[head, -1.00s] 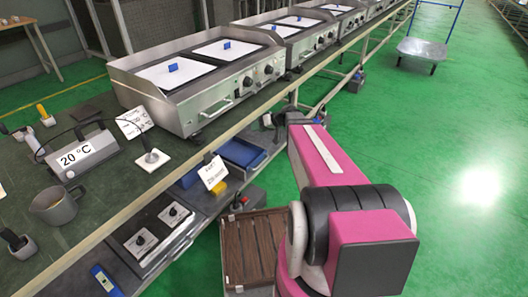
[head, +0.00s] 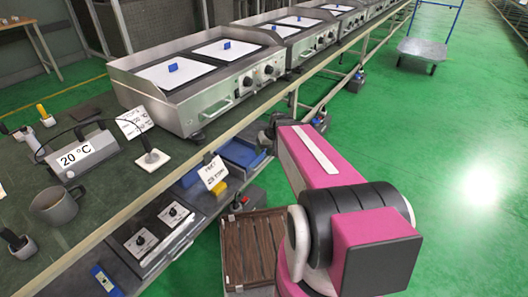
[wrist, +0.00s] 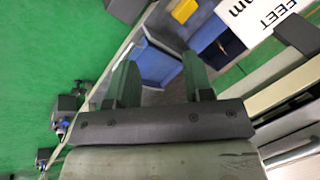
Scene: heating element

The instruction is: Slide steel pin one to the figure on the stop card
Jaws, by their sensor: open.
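A white card (head: 212,172) stands tilted on the lower shelf, its figure too small to read. In the wrist view the card (wrist: 268,18) is at the upper right, cut off, with "FEET" and "mm" showing. No steel pin can be made out. My gripper (wrist: 161,78) is open with nothing seen between its fingers. It points toward a blue bin (wrist: 160,66); in the head view my arm mostly hides it.
A yellow block (head: 220,187) and blue bins (head: 240,152) are on the lower shelf, near the knob panels (head: 157,224). Griddles (head: 215,75) line the bench. A 20 °C meter (head: 85,157) and a mug (head: 55,205) stand left. Green floor (head: 430,150) is open at right.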

